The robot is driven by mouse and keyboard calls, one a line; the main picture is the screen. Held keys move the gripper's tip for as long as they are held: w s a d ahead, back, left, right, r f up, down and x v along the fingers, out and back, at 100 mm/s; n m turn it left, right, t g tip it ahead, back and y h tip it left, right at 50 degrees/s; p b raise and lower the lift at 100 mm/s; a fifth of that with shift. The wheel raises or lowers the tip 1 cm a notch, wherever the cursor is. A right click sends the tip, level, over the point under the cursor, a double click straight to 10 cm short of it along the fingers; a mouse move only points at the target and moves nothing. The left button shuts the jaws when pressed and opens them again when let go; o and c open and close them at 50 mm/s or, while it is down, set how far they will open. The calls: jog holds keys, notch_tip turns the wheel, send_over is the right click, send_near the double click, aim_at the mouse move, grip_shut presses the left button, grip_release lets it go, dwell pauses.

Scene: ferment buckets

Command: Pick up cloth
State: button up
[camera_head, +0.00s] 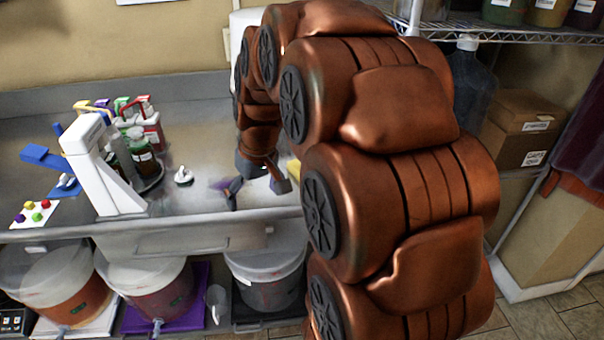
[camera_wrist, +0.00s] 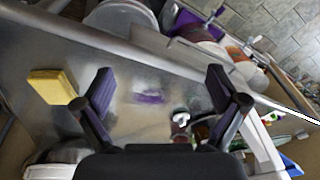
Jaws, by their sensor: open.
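My gripper (camera_head: 257,191) is open and points down over the metal counter. In the wrist view its two fingers (camera_wrist: 160,80) are spread wide with nothing held between them. A yellow, flat, rectangular piece (camera_wrist: 51,87) lies on the counter outside the left finger; I cannot tell whether it is a folded cloth or a sponge. In the head view only a sliver of it (camera_head: 294,170) shows beside my arm. A purple patch (camera_wrist: 150,97) shows on the counter between the fingers; whether it is cloth or a reflection is unclear.
A white stand (camera_head: 108,175) and a round tray of bottles (camera_head: 145,178) stand left on the counter. A small white item (camera_head: 183,176) lies nearby. Buckets (camera_head: 265,280) stand below the front edge. A dark red fabric (camera_head: 580,150) hangs at far right. The counter's middle is mostly clear.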

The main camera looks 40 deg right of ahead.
jog(key=w+d, duration=0.2)
jog(key=d, duration=0.5)
jog(key=w+d+f+m+t+h+b, duration=0.1)
jog(key=w+d, duration=0.1)
jog(key=d, duration=0.6)
jog(key=w+d+t+b, duration=0.1)
jog(key=w+d, duration=0.1)
jog(key=d, duration=0.5)
jog(key=shift+w+d+f+m+h, duration=0.15)
jog(key=shift+d+f+m+h, duration=0.15)
jog(key=shift+d+f+h, duration=0.1)
jog(key=shift+d+f, duration=0.1)
jog(key=shift+d, duration=0.1)
jog(key=shift+w+d+f+t+p, duration=0.15)
jog(key=shift+w+f, duration=0.1)
jog(key=shift+f, duration=0.3)
jog(key=shift+w+a+f+t+p, duration=0.1)
jog(key=shift+w+f+t+p, duration=0.1)
jog(key=shift+f, duration=0.85)
jog(key=x, duration=0.2)
jog(key=p+x, duration=0.1)
jog(key=x, duration=0.1)
jog(key=shift+s+f, duration=0.15)
jog(key=shift+s, duration=0.05)
jog(key=c, duration=1.2)
jog(key=shift+o, duration=0.2)
